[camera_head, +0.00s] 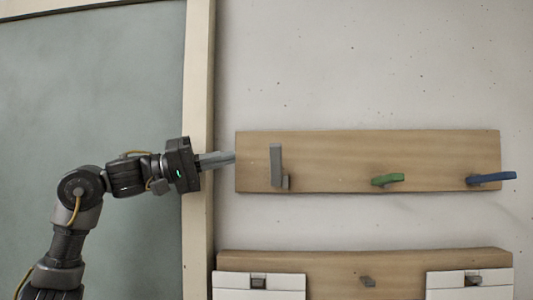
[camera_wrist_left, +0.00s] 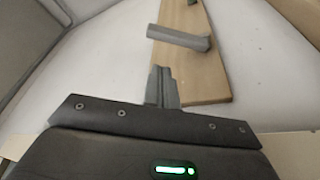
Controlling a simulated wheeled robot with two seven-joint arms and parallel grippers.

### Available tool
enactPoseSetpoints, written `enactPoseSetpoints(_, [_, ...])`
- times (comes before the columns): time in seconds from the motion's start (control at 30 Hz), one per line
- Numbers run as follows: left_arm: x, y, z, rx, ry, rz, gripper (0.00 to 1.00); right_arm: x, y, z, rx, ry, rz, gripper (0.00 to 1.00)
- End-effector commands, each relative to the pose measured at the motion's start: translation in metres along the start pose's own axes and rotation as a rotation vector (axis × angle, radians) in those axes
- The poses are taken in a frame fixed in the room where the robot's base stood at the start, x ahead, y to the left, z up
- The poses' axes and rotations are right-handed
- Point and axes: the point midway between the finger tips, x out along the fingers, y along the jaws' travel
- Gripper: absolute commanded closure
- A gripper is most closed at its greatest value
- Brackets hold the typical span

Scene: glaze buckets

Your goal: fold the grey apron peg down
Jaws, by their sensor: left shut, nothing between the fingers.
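The grey apron peg (camera_head: 275,165) stands upright at the left part of the upper wooden board (camera_head: 335,162), with a small grey block at its foot. In the left wrist view the grey peg (camera_wrist_left: 180,38) lies across the board, just beyond my fingertips. My left gripper (camera_head: 233,157) is shut and empty at the board's left edge, with a gap between it and the peg. Its closed fingers also show in the left wrist view (camera_wrist_left: 162,75). My right gripper is not in view.
A green peg (camera_head: 388,179) and a blue peg (camera_head: 490,177) stick out farther right on the same board. A pale upright post (camera_head: 198,90) is behind my left gripper.

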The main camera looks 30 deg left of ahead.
Motion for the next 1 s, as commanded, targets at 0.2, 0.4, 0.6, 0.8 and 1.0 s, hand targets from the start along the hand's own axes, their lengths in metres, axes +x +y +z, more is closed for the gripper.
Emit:
enactPoseSetpoints(0.2, [0.024,0.003,-0.003,0.001,0.002,-0.001,1.0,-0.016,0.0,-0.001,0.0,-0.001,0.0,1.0])
enactPoseSetpoints(0.4, [0.061,0.003,-0.003,0.0,-0.001,-0.001,1.0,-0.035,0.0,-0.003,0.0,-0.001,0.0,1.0])
enactPoseSetpoints(0.6, [0.088,0.002,-0.003,0.002,0.002,0.0,1.0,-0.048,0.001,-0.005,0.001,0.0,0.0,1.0])
enactPoseSetpoints(0.8, [0.099,0.0,-0.002,0.002,0.002,0.0,1.0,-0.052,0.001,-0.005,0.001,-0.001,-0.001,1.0])
enactPoseSetpoints(1.0, [0.1,-0.001,-0.001,0.002,0.003,0.0,1.0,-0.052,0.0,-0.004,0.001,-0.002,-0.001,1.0])
